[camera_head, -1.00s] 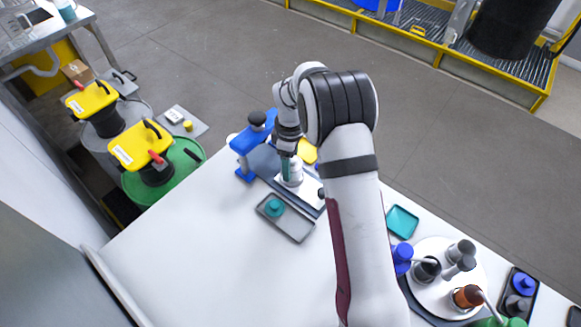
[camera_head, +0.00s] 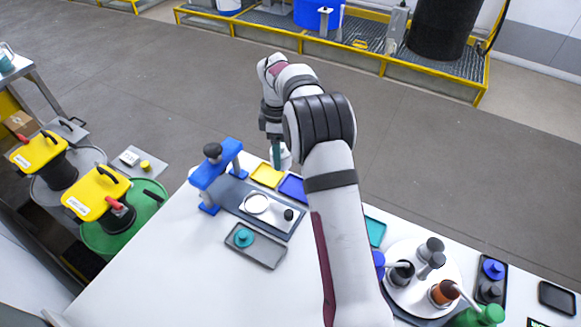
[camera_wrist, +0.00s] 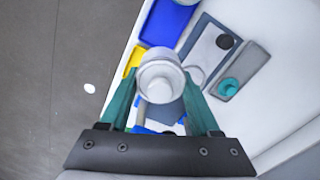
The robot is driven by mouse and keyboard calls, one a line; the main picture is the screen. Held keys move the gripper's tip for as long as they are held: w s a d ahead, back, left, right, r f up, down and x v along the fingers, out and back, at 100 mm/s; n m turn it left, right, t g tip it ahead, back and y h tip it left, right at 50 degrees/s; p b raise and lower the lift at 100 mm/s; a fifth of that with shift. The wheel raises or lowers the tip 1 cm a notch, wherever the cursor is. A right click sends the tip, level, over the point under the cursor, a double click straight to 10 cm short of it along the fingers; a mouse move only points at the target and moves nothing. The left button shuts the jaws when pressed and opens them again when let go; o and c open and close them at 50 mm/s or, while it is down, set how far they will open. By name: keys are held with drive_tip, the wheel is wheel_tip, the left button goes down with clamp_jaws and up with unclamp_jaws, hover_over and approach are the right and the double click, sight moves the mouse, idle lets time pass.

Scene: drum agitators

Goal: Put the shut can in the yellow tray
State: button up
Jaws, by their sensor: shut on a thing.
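A white can (camera_head: 285,158) is held upright or nearly so, above the table's far edge; it also shows in the wrist view (camera_wrist: 160,72). My gripper (camera_head: 276,153) is shut on it with teal fingers, which reach along both sides in the wrist view (camera_wrist: 160,95). The yellow tray (camera_head: 267,174) lies empty at the far edge of the table, just below and in front of the can in the head view. In the wrist view the yellow tray (camera_wrist: 133,61) is partly hidden behind the can and the left finger.
A blue tray (camera_head: 293,187) adjoins the yellow one on the right. A blue press frame (camera_head: 216,167) with a black knob stands to the left, over a grey base plate. A dark grey tray (camera_head: 266,254) holds a teal piece (camera_head: 243,238). The table's front left is clear.

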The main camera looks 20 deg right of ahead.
drive_tip(key=shift+w+a+f, duration=0.5)
drive_tip(key=shift+w+f, duration=0.35)
drive_tip(key=shift+f, duration=0.6)
drive_tip(key=shift+w+a+f, duration=0.55)
drive_tip(key=shift+w+f, duration=0.25)
drive_tip(key=shift+f, duration=0.7)
drive_tip(key=shift+w+a+f, duration=0.5)
drive_tip(key=shift+w+f, duration=0.35)
drive_tip(key=shift+f, duration=0.6)
drive_tip(key=shift+f, duration=0.45)
drive_tip(key=o, duration=1.4)
drive_tip(key=shift+o, duration=0.2)
drive_tip(key=shift+r, duration=0.1)
wheel_tip(320, 180, up, 7)
drive_tip(key=shift+r, duration=0.2)
